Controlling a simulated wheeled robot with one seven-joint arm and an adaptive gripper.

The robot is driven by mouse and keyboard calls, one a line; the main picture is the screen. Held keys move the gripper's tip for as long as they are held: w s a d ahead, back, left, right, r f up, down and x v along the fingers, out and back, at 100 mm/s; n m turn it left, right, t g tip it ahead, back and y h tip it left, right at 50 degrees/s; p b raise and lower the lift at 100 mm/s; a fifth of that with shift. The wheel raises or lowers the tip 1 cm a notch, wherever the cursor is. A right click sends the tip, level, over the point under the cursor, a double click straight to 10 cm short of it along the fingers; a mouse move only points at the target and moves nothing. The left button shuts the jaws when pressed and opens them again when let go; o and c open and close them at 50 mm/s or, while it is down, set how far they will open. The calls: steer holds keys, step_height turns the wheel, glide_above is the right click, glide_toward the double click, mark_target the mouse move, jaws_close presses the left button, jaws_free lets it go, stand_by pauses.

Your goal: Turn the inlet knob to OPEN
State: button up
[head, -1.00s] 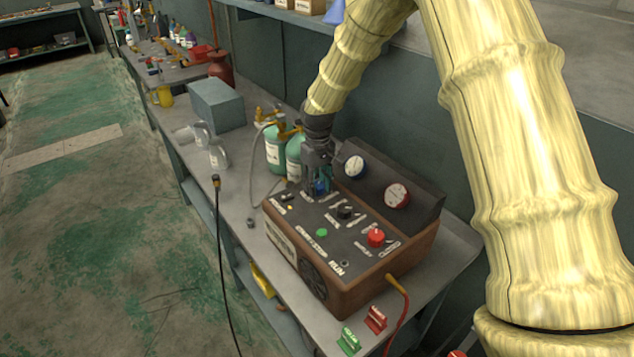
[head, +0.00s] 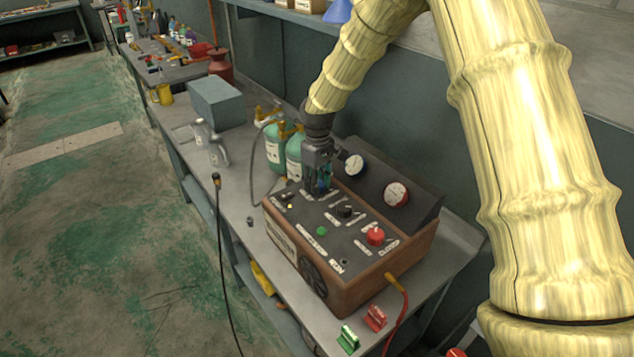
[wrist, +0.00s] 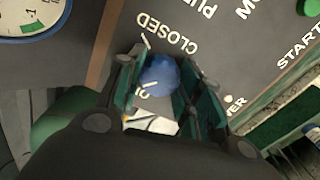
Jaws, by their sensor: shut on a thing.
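The blue inlet knob (wrist: 160,76) is on the dark top panel of the recovery machine (head: 346,229), near its back left corner. In the wrist view it sits between the two finger pads of my gripper (wrist: 158,88), which is shut on it. The label CLOSED (wrist: 167,33) is readable beyond the knob. A white label nearer my gripper is mostly covered. A white mark shows on the knob's edge, but its setting is hard to tell. In the head view my gripper (head: 318,185) points down and hides most of the knob.
Two gauges (head: 396,194) stand on the raised back panel close to my gripper. A black knob (head: 346,212) and a red knob (head: 376,236) are on the same panel. Red and green clips (head: 375,318) lie at the bench front.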

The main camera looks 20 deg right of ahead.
steer(key=o, duration=1)
steer(key=shift+o, duration=0.2)
steer(key=shift+r, duration=0.1)
step_height(320, 180, up, 12)
